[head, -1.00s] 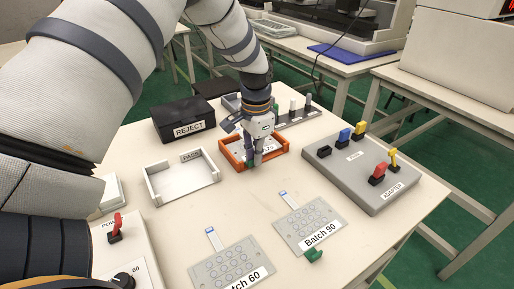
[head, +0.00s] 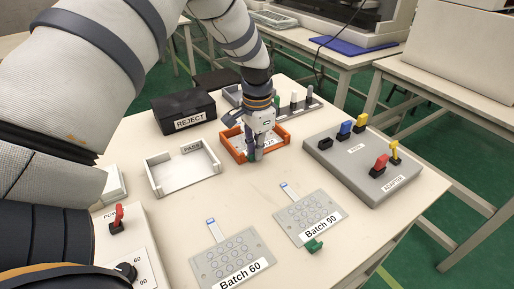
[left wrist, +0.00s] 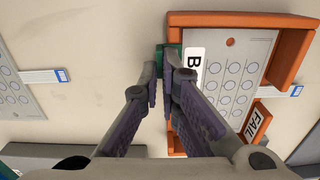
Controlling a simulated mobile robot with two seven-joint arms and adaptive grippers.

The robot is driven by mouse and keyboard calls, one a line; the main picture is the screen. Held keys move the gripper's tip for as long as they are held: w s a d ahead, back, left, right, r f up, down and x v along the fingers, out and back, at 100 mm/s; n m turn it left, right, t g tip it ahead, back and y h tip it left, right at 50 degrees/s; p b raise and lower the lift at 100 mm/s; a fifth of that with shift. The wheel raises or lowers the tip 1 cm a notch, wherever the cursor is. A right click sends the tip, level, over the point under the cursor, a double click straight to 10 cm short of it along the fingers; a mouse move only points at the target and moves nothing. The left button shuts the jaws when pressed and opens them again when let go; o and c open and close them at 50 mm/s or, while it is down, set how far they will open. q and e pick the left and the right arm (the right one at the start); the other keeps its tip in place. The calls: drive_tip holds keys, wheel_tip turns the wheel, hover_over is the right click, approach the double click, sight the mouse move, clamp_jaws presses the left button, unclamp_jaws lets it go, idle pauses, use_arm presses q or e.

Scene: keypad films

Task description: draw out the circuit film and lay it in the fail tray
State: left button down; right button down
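The fail tray (head: 285,137) is a low orange tray at the middle of the table; its FAIL label shows in the left wrist view (left wrist: 256,122). A grey circuit film with round pads (left wrist: 237,80) is inside the tray's walls, its ribbon tail towards the right. Whether it rests fully on the tray floor I cannot tell. My left gripper (head: 253,153) is at the tray's near side. Its fingertips (left wrist: 161,78) are close together on the green grip (left wrist: 172,50) at the film's labelled edge. The fingers hide part of that edge. My right gripper is not in view.
The white PASS tray (head: 160,189) is left of the fail tray, with the black REJECT box (head: 183,110) behind. The grey adapter board (head: 350,170) stands right. Batch 60 film (head: 228,260) and Batch 90 film (head: 308,214) lie in front.

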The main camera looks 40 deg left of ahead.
use_arm(q)
drive_tip(key=c, duration=1.7)
unclamp_jaws()
wheel_tip(320, 180, up, 12)
